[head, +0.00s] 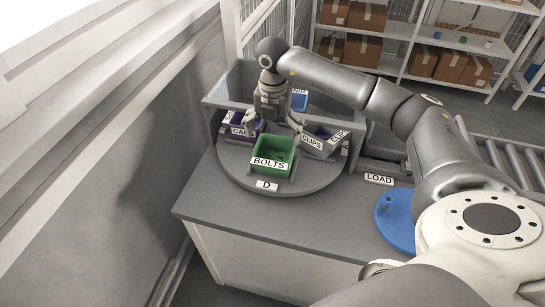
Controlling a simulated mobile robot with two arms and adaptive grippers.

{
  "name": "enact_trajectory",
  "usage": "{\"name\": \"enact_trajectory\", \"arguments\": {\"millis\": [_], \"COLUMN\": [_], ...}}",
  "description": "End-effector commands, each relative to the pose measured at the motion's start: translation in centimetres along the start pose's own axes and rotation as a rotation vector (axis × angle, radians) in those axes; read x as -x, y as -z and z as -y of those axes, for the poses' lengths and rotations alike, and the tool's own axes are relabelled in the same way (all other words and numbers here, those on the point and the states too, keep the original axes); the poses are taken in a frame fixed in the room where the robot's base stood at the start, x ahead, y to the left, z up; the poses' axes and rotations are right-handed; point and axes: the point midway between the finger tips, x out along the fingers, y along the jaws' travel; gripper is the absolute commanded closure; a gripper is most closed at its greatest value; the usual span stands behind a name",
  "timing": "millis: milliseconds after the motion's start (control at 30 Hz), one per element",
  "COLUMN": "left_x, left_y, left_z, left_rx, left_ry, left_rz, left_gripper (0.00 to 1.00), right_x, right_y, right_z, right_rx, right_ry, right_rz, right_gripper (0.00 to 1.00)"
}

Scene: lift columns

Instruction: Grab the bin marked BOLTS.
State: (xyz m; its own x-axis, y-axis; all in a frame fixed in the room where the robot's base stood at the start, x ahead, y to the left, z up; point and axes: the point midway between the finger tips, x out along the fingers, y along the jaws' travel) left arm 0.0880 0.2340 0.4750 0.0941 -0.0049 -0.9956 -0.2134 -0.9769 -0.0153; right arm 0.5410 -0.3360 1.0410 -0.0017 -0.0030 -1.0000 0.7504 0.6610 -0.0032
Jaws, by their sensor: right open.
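The green bin marked BOLTS (268,163) sits at the front of a round grey turntable (235,177) labelled D, on a grey counter. Its label faces me and its inside looks dark. My right gripper (273,125) is open and points down just behind the green bin, its fingers spread apart. I cannot tell whether a finger touches the bin's back rim. My left gripper is not in view.
Clear panels enclose the turntable's back. A blue disc (396,212) and a LOAD sign (379,179) are at right.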

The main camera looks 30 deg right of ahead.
Motion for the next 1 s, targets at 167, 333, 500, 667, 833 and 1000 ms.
{"name": "enact_trajectory", "arguments": {"millis": [167,333,500,667,833,1000], "left_x": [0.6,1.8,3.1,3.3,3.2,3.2], "left_y": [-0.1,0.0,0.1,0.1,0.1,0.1], "left_z": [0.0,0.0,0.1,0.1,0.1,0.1], "left_rx": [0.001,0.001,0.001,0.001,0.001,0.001], "left_ry": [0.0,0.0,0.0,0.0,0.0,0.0], "left_rz": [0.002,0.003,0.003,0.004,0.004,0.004], "left_gripper": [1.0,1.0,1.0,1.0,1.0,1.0], "right_x": [-1.6,-2.9,-5.4,-6.8,-7.0,-7.0], "right_y": [0.1,0.3,0.5,0.5,0.5,0.5], "right_z": [0.0,0.1,0.2,0.1,0.1,0.1], "right_rx": [0.002,0.002,0.003,0.003,0.003,0.003], "right_ry": [0.0,0.001,0.0,-0.003,-0.003,-0.003], "right_rz": [0.0,-0.003,-0.003,-0.002,-0.001,-0.001], "right_gripper": [0.0,0.0,0.0,0.0,0.0,0.15]}}
